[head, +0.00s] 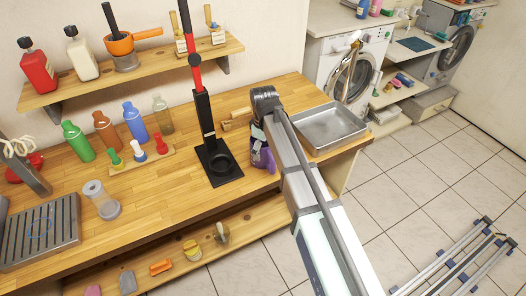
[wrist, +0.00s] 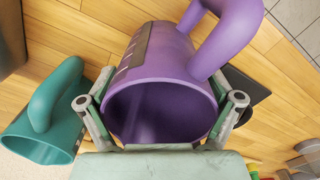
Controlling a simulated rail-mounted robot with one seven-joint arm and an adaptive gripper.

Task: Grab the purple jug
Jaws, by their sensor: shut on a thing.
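The purple jug (wrist: 160,70) fills the middle of the wrist view, its open mouth facing the camera and its handle at the upper right. My gripper (wrist: 162,110) has one finger on each side of the jug and is shut on it. In the head view the purple jug (head: 262,157) shows only in part near the right end of the wooden workbench (head: 150,180), with my arm and gripper (head: 264,135) hiding much of it. I cannot tell whether it touches the bench.
A grey metal tray (head: 328,126) sits to the right of my gripper. A black stand with a red-and-black post (head: 205,120) is to the left. Several coloured bottles (head: 135,122) stand farther left.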

